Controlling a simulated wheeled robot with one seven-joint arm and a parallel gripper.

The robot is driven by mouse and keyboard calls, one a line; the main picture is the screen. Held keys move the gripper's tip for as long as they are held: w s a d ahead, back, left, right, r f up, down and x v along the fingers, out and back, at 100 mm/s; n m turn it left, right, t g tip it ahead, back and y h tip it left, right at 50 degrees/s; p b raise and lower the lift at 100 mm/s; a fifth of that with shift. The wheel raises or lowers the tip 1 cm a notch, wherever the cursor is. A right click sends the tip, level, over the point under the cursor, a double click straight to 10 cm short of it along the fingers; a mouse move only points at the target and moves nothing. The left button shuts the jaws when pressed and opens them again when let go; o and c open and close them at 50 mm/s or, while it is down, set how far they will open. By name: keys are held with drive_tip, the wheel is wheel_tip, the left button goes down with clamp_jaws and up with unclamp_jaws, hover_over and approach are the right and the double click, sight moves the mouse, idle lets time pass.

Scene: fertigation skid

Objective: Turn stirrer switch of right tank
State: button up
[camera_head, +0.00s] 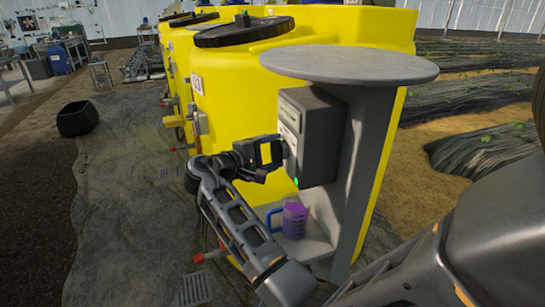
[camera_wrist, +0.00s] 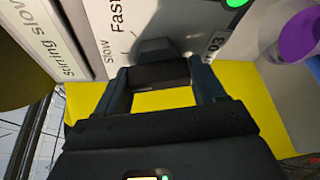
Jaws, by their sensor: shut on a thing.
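The stirrer switch (camera_wrist: 154,48) is a dark grey knob on a pale panel in the wrist view, beside the printed words "Slow" and "Fast". My gripper (camera_wrist: 162,74) is at the knob with one finger on each side, shut on it. In the head view my gripper (camera_head: 280,151) reaches the left face of the grey control box (camera_head: 318,135) in front of the nearest yellow tank (camera_head: 235,88). The switch is hidden there behind the gripper. A green light shows near the panel edge in the wrist view (camera_wrist: 235,3).
A round grey plate (camera_head: 348,65) juts out above the control box. A jug with purple liquid (camera_head: 293,220) stands on the grey shelf (camera_head: 318,246) below it. Red-handled valves (camera_head: 200,257) stick out low at left. A dark pot (camera_head: 77,118) stands on the floor.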

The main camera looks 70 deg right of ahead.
drive_tip(key=shift+f+m+h+b, duration=0.25)
drive_tip(key=shift+m+h+b, duration=0.25)
drive_tip(key=shift+m+b, duration=0.35)
drive_tip(key=shift+r+m+b, duration=0.1)
drive_tip(key=shift+m+b, duration=0.35)
drive_tip(key=shift+b, duration=0.15)
drive_tip(key=shift+r, duration=0.1)
drive_tip(key=o, duration=1)
drive_tip(key=shift+c, duration=0.2)
drive_tip(key=b+v, duration=0.1)
drive_tip(key=v, duration=0.7)
drive_tip(key=shift+f, duration=0.25)
